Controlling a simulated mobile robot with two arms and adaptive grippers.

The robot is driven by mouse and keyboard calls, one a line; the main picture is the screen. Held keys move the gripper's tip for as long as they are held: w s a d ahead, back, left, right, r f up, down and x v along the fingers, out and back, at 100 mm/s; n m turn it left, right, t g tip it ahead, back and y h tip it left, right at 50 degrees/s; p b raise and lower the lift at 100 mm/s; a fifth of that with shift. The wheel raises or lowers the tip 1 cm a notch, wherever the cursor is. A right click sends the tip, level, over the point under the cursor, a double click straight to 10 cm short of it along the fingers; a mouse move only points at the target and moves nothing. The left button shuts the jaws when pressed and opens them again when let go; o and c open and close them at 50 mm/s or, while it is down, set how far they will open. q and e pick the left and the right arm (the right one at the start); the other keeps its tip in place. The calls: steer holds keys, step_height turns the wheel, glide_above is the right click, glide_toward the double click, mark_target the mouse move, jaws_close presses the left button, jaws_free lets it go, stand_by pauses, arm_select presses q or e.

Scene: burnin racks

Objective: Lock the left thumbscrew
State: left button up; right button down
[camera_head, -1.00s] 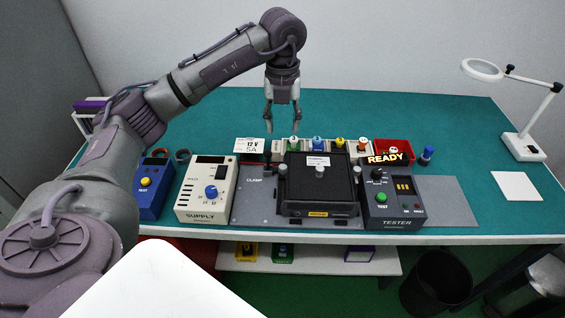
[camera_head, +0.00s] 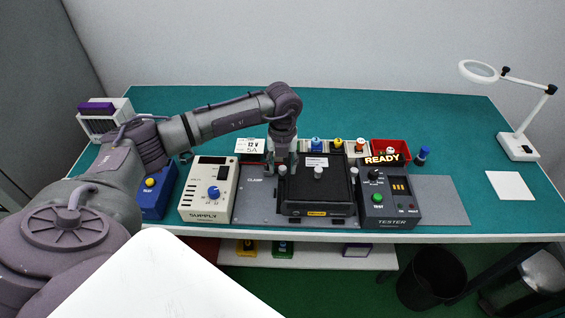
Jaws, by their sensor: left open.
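My left gripper (camera_head: 282,168) is open and points down at the left edge of the black rack unit. The left thumbscrew is at or just below its fingertips and is mostly hidden by them; I cannot tell whether they touch it. The black unit (camera_head: 317,192) sits on the grey clamp plate (camera_head: 256,207). A silver knob (camera_head: 318,173) stands on the middle of its top, and the right thumbscrew (camera_head: 354,172) stands at its right edge. My right gripper is not in view.
The cream supply box (camera_head: 206,203) stands to the left, with a blue box (camera_head: 152,203) beyond it. The tester (camera_head: 390,209) stands to the right under a READY sign (camera_head: 382,159). A magnifier lamp (camera_head: 517,146) stands at the far right.

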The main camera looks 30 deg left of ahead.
arm_select(q)
jaws_close()
stand_by(0.3)
